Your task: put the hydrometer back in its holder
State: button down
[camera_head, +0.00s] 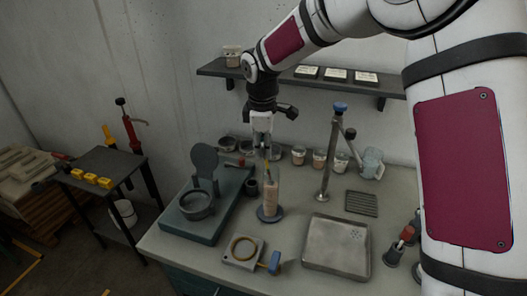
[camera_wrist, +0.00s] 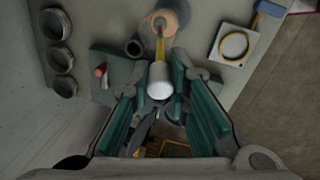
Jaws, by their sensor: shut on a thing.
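My gripper (camera_head: 262,132) points down over the bench and is shut on the hydrometer. In the wrist view the hydrometer shows a rounded white end (camera_wrist: 160,82) between the fingers (camera_wrist: 158,100) and a thin yellowish stem. In the head view its thin lower part (camera_head: 268,153) hangs over the clear jar (camera_head: 271,187) with pinkish-orange contents. I cannot tell whether its tip is inside the jar. The jar also shows in the wrist view (camera_wrist: 159,22). A small dark open cylinder (camera_head: 251,187), possibly the holder, stands left of the jar; it also shows in the wrist view (camera_wrist: 134,47).
A teal stand with a round cup (camera_head: 196,205) is left of the jar. A ring block (camera_head: 243,250) and a metal tray (camera_head: 337,245) lie in front. A tall metal post (camera_head: 330,155) rises to the right. Several small cups and a shelf (camera_head: 220,68) are behind.

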jog(key=shift+r, duration=5.45)
jog(key=s+a+f+n+g+y+b, duration=0.1)
jog(key=a+n+b, duration=0.2)
jog(key=a+n, duration=0.1)
jog(key=w+f+m+y+b, duration=0.1)
jog(key=w+f+m+b, duration=0.4)
jog(key=w+f, duration=0.65)
notch_tip(320, 180, down, 8)
jog(key=b, duration=0.1)
jog(key=shift+w+d+f+n, duration=0.15)
jog(key=shift+w+d+n, duration=0.15)
jog(key=shift+d, duration=0.05)
jog(key=c, duration=1.4)
grip_release()
jog(key=shift+c, duration=0.2)
